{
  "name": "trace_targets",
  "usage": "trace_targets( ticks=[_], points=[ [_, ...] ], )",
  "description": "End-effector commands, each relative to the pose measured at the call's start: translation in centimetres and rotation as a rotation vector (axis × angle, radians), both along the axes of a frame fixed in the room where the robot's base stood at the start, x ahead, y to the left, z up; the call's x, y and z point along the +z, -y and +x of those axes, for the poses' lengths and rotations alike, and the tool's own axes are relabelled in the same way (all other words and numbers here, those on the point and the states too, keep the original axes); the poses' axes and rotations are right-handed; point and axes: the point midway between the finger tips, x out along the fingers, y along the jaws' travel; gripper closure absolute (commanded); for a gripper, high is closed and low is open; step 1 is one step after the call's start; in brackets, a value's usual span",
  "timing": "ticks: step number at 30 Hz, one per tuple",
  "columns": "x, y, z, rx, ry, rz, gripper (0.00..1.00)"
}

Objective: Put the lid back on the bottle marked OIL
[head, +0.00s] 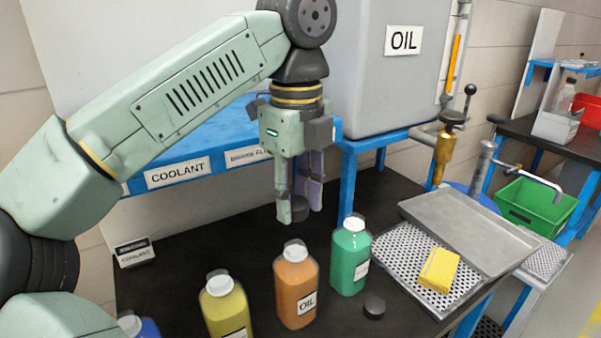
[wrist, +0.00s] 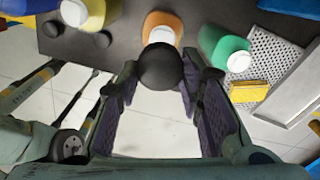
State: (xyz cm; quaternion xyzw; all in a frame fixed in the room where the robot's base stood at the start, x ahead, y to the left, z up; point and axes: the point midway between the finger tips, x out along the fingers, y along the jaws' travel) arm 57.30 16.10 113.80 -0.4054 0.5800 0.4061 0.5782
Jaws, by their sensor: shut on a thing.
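The orange bottle (head: 295,290) marked OIL stands upright on the black bench, its white neck uncovered. It also shows in the wrist view (wrist: 163,20), its neck just past the lid. My gripper (head: 299,208) points down and is shut on a round black lid (wrist: 160,67). In the head view the lid (head: 299,212) hangs above and a little behind the bottle's neck, apart from it.
A green bottle (head: 350,262) stands right of the orange one, a yellow bottle (head: 226,308) left. A loose black lid (head: 374,307) lies by the green bottle. A yellow sponge (head: 438,270) sits on a perforated plate (head: 405,250) at right, beside a grey tray (head: 470,228).

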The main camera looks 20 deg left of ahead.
Motion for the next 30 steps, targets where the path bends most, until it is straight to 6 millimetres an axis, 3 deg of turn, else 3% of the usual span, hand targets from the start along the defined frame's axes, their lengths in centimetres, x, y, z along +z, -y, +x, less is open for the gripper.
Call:
trace_targets(
  ticks=[8, 21, 30],
  points=[
    [-0.9, 0.0, 0.0, 0.000, 0.000, -0.001, 0.77],
    [-5.3, 0.0, 0.0, 0.000, 0.000, 0.001, 0.77],
    [-6.4, 0.0, 0.0, 0.000, 0.000, 0.001, 0.77]
  ],
)
